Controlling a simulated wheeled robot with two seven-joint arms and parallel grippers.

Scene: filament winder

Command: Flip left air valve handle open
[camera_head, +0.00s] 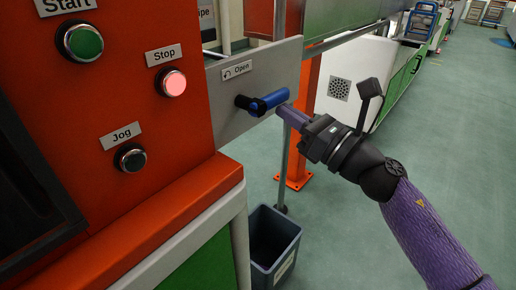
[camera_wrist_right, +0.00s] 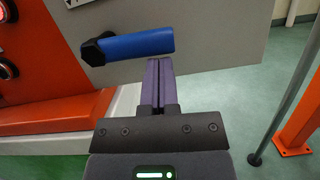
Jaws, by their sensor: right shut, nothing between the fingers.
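The blue valve handle (camera_head: 269,101) sticks out to the right from its black pivot (camera_head: 247,104) on the grey panel (camera_head: 272,68), under a label reading "Open". In the right wrist view the handle (camera_wrist_right: 138,44) lies nearly level, with its black knob at the left end. My right gripper (camera_head: 281,109) is shut and empty. Its purple fingertips (camera_wrist_right: 158,62) are just below the handle's free end in the wrist view; I cannot tell whether they touch it. My left gripper is not in view.
The orange cabinet at left carries a green Start button (camera_head: 83,42), a lit Stop button (camera_head: 171,83) and a black Jog button (camera_head: 130,158). A grey bin (camera_head: 285,262) stands on the floor below. An orange post (camera_head: 303,150) stands behind my gripper. Open floor lies right.

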